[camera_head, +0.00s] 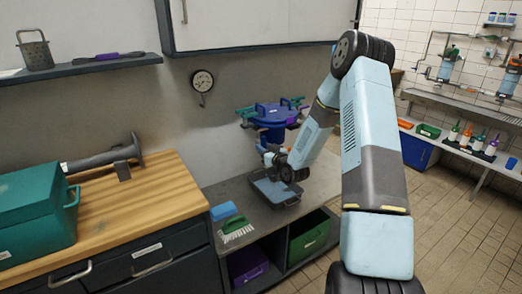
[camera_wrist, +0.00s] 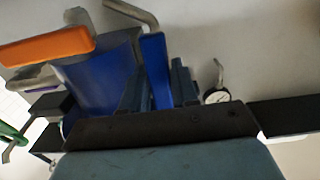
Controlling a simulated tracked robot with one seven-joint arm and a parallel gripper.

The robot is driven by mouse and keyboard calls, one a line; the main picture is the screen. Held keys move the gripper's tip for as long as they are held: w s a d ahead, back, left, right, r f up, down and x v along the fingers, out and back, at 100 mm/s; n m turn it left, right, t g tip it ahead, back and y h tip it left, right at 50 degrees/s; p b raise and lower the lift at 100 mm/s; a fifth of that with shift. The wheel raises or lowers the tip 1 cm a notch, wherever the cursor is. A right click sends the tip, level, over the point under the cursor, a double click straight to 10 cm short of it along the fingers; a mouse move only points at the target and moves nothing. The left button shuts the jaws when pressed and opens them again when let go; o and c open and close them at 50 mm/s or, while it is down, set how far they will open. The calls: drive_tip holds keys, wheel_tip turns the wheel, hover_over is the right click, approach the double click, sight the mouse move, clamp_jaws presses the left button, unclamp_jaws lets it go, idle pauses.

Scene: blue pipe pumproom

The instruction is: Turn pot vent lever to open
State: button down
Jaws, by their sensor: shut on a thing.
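The pot (camera_head: 272,132) is blue with green clamps around its lid, and it stands at the back of the grey bench in the head view. In the wrist view its blue body (camera_wrist: 103,80) fills the left side. A flat blue lever (camera_wrist: 155,65) stands upright between the two dark fingers of my gripper (camera_wrist: 158,88), which is shut on it. In the head view my gripper (camera_head: 268,152) is at the pot's lower front, small and partly hidden by my arm. An orange handle (camera_wrist: 45,46) is left of the lever in the wrist view.
A grey tray (camera_head: 283,197) lies on the bench below my wrist, with a brush (camera_head: 235,233) and a blue block (camera_head: 223,211) to its left. A round gauge (camera_head: 202,82) hangs on the wall; its dial also shows in the wrist view (camera_wrist: 217,96).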

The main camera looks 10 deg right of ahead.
drive_tip(key=shift+w+r, duration=0.1)
drive_tip(key=shift+r, duration=0.1)
drive_tip(key=c, duration=1)
unclamp_jaws()
drive_tip(key=shift+f, duration=0.1)
drive_tip(key=shift+o, duration=0.2)
drive_tip(key=v, duration=1.4)
